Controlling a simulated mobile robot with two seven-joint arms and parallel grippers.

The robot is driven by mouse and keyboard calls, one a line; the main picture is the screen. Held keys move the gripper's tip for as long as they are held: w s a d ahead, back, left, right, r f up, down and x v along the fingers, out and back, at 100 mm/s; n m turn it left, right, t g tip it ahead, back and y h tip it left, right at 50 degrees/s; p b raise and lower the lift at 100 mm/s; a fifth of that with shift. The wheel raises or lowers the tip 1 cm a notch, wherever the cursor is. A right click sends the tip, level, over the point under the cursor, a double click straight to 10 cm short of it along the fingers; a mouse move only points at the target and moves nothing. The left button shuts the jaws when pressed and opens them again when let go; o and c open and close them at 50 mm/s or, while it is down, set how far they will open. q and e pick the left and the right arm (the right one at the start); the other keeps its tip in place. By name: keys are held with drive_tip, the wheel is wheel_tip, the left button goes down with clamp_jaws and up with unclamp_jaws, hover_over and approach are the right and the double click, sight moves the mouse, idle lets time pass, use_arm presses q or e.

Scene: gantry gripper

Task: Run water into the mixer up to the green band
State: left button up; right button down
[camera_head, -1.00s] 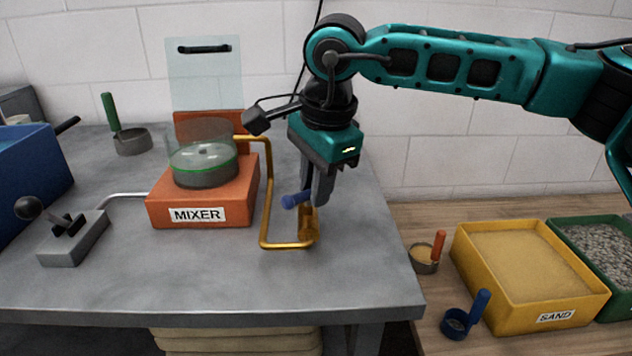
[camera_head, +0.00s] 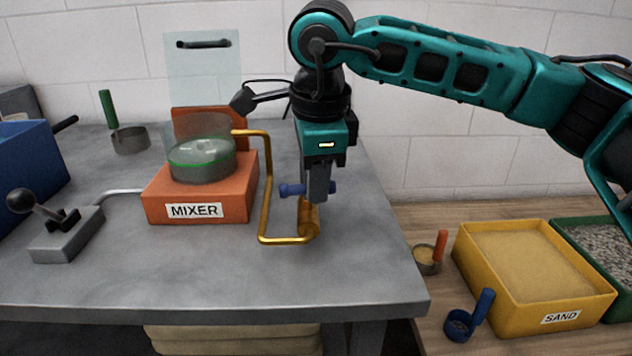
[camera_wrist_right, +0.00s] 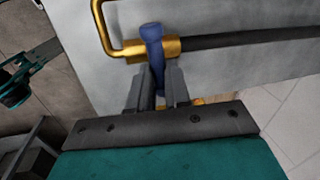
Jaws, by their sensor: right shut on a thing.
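The orange mixer (camera_head: 200,190) stands on the grey bench with a clear drum (camera_head: 201,148) on top. A thin green band (camera_head: 200,163) rings the drum. The drum's lower part looks grey; I cannot tell the water level. A brass pipe (camera_head: 266,190) runs from the mixer, bends down and ends at a valve body near the bench's right side. My right gripper (camera_head: 318,192) is shut on the blue valve handle (camera_head: 291,190), which lies crosswise. In the right wrist view the handle (camera_wrist_right: 153,45) crosses the brass valve body (camera_wrist_right: 165,47) between the fingers.
A grey lever box (camera_head: 65,238) stands at the bench's left, joined to the mixer by a pipe. A green-handled cup (camera_head: 130,140) and a blue bin (camera_head: 28,175) are behind it. A lower wooden table at right holds a sand tray (camera_head: 608,290) and small scoops.

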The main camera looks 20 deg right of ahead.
drive_tip(key=shift+m, duration=0.6)
drive_tip(key=c, duration=1.1)
unclamp_jaws()
drive_tip(key=s+r, duration=0.1)
drive_tip(key=r, duration=0.3)
drive_tip(key=r+p, duration=0.1)
drive_tip(key=r, duration=0.3)
drive_tip(key=s+r+p, duration=0.1)
drive_tip(key=r, duration=0.3)
drive_tip(key=shift+s+a+r, duration=0.3)
drive_tip(key=shift+a, duration=0.05)
